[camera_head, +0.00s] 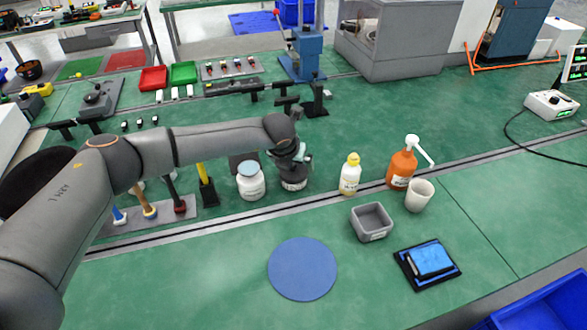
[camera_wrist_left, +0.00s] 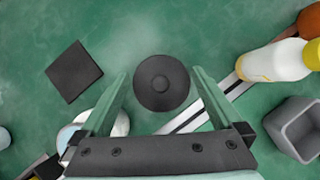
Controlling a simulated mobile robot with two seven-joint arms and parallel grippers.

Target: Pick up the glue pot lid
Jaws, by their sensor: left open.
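A round black lid (camera_wrist_left: 162,83) with a raised centre shows from above in the left wrist view. It lies between the two fingers of my left gripper (camera_wrist_left: 160,76), which is open with a gap on each side of the lid. In the head view, my left gripper (camera_head: 296,160) points down over a small dark pot (camera_head: 294,184) with a pale band, and hides most of its top. I cannot tell the gripper's exact height above the lid. My right gripper is not in view.
A white jar (camera_head: 251,184) with a grey-blue top stands close to the left of the gripper. A yellow-capped bottle (camera_head: 350,176), orange pump bottle (camera_head: 401,168), white cup (camera_head: 419,196) and grey bin (camera_head: 371,222) stand to the right.

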